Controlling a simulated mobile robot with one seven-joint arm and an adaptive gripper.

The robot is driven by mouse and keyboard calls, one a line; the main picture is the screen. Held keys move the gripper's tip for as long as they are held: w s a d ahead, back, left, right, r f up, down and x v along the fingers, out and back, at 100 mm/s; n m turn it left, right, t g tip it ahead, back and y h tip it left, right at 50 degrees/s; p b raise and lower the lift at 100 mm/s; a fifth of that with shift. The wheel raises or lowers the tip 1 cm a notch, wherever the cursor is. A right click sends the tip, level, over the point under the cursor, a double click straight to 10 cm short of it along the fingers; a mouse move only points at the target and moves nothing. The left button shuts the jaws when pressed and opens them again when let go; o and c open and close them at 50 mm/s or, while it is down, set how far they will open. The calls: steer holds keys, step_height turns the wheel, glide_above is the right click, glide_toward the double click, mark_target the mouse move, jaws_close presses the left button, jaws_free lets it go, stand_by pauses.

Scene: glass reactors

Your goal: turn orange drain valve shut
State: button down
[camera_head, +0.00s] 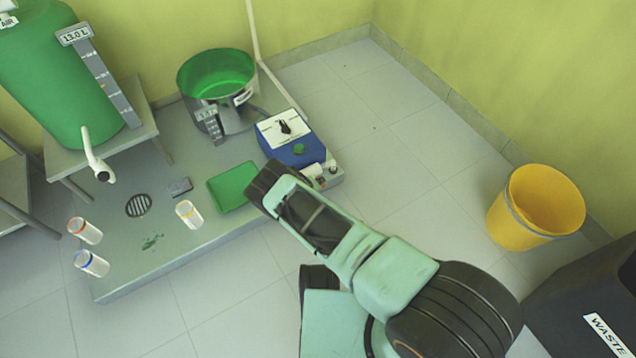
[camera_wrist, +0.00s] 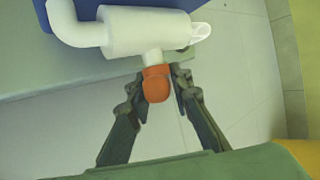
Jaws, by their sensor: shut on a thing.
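The orange drain valve (camera_wrist: 155,83) sits on a short stub under a white cylindrical fitting (camera_wrist: 146,32) in the wrist view. My gripper (camera_wrist: 160,92) has its two dark fingers on either side of the orange valve, shut on it. In the head view my arm reaches from the lower right to the blue box (camera_head: 290,137) on the platform. There my wrist hides the gripper and the orange valve; part of the white fitting (camera_head: 313,170) shows beside it.
On the platform (camera_head: 200,240) stand a steel vessel with green contents (camera_head: 216,75), a green tray (camera_head: 232,187) and several small jars. A large green tank (camera_head: 55,75) is at left. A yellow bucket (camera_head: 538,205) and a dark waste bin (camera_head: 590,300) stand at right. Floor between is clear.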

steer(key=shift+r+g+y+p, duration=0.35)
steer(key=shift+g+y+p, duration=0.4)
steer(key=shift+p, duration=1.4)
steer(key=y+p, duration=0.1)
steer(key=m+g+p, duration=0.1)
steer(key=p, duration=0.1)
steer(key=shift+d+f+y, duration=0.15)
steer(key=shift+y, duration=0.2)
steer(key=shift+f+g+y+p, duration=0.2)
steer(key=shift+g+y+p, duration=0.35)
steer(key=shift+y, duration=0.45)
steer(key=shift+m+g+y, duration=0.3)
steer(key=shift+g+y, duration=0.1)
steer(key=shift+y, duration=0.2)
steer(key=c, duration=1.8)
jaws_free()
steer(key=shift+a, duration=0.2)
steer(key=shift+c, duration=0.2)
